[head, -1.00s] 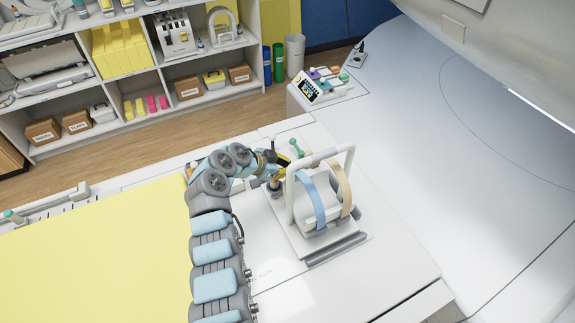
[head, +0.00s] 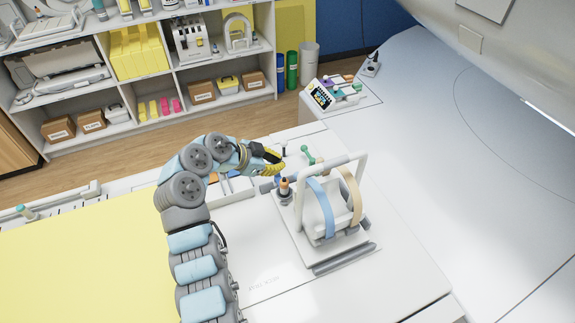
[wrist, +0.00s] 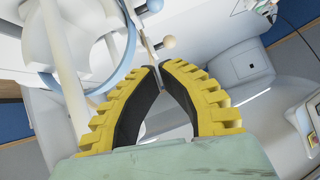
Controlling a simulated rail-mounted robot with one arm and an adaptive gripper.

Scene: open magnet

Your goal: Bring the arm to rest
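My arm (head: 186,190) bends up over the left edge of the white table. My gripper (head: 279,163), with yellow ribbed fingers, is above the table, left of the white frame with a blue and a beige strap (head: 327,205). A green-ended handle (head: 307,154) lies to the gripper's right.
The white bore housing (head: 470,150) fills the right side. A control panel (head: 322,95) with coloured parts stands behind the table. A yellow surface (head: 80,260) lies left of my arm. Shelves (head: 150,75) with boxes stand at the back. The table's front part is clear.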

